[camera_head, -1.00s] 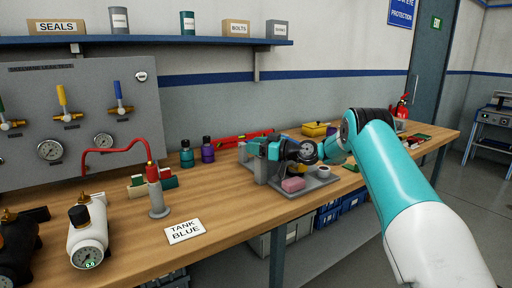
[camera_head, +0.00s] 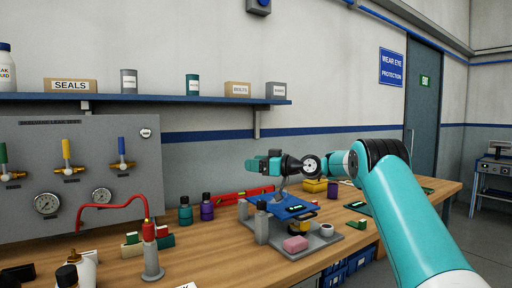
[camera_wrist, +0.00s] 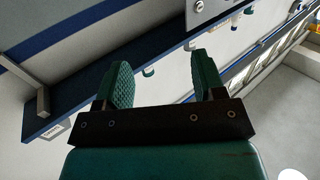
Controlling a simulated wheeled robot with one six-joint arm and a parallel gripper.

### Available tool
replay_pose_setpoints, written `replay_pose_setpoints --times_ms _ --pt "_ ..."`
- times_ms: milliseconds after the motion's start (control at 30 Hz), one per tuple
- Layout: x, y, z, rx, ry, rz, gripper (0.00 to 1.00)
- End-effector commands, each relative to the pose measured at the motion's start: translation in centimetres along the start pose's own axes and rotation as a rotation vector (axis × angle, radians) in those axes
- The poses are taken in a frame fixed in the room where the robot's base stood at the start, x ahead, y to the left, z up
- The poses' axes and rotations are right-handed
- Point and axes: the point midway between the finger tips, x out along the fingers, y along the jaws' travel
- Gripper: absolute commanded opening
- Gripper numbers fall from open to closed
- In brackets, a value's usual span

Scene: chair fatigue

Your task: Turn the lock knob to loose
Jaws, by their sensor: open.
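The fixture does not show clearly in the wrist view.
A red level (camera_head: 246,194) lies behind. A red-topped stand (camera_head: 151,250) is at the front left. A blue shelf (camera_head: 150,98) runs above the bench.

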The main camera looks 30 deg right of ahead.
Motion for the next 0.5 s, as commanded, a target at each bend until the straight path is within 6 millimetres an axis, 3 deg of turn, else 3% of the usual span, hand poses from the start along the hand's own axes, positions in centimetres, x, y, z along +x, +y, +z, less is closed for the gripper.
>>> replay_pose_setpoints --times_ms 200,500 --pt "0.0 -0.1 -4.6 -0.003 0.001 -0.001 0.63" --pt "0.0 0.0 -6.7 0.000 0.000 -0.001 0.63"
